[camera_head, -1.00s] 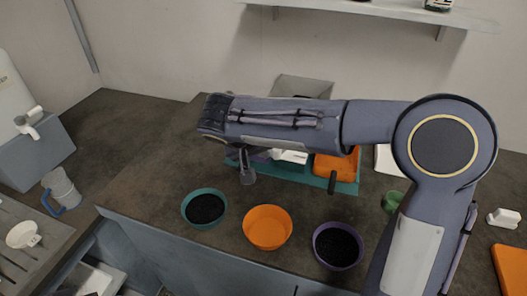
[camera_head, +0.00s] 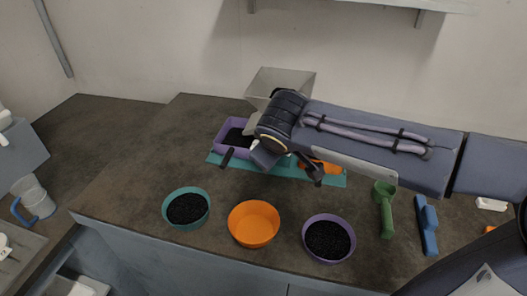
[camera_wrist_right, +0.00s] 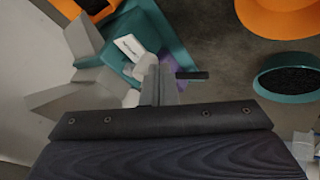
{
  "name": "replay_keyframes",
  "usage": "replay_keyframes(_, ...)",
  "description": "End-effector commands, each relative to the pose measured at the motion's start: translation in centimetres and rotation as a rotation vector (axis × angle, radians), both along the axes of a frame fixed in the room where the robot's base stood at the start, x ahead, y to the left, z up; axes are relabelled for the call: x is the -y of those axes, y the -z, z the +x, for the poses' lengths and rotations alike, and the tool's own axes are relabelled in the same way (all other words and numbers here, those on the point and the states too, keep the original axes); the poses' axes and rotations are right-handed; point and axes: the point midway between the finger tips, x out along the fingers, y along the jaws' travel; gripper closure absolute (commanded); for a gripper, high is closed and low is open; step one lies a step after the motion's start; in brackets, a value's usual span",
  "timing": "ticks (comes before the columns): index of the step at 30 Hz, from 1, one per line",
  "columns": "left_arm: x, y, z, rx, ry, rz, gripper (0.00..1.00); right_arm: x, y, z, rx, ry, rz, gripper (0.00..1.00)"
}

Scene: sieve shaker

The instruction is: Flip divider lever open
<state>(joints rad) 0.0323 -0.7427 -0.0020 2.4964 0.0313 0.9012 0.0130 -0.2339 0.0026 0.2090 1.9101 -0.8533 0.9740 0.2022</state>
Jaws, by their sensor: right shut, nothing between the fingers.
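The divider has a grey hopper (camera_head: 283,82) on top, a teal base (camera_head: 332,180), a purple tray (camera_head: 218,138) with black grains on the left and an orange tray (camera_head: 325,166) on the right. A short dark handle (camera_head: 227,158) sticks out at the front left and shows in the right wrist view (camera_wrist_right: 191,75). Another dark handle (camera_head: 312,172) is at the front right. I cannot tell which part is the lever. My right gripper (camera_head: 264,156) is over the divider's middle, shut and empty; in the wrist view its fingers (camera_wrist_right: 160,86) are beside the handle, contact unclear. The left gripper is out of view.
In front stand a teal bowl (camera_head: 187,222) and a purple bowl (camera_head: 329,256) with black grains, and an empty orange bowl (camera_head: 253,235). A green scoop (camera_head: 386,215) and a blue tool (camera_head: 428,228) lie to the right. The counter left of the divider is clear.

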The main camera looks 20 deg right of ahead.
Motion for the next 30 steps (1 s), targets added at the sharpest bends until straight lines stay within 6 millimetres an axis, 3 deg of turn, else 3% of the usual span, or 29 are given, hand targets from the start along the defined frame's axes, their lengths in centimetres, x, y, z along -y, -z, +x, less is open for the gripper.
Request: replay_keyframes(30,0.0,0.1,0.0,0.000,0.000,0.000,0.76,0.0,-0.2,1.6,0.005,-0.019,-0.003,1.00)
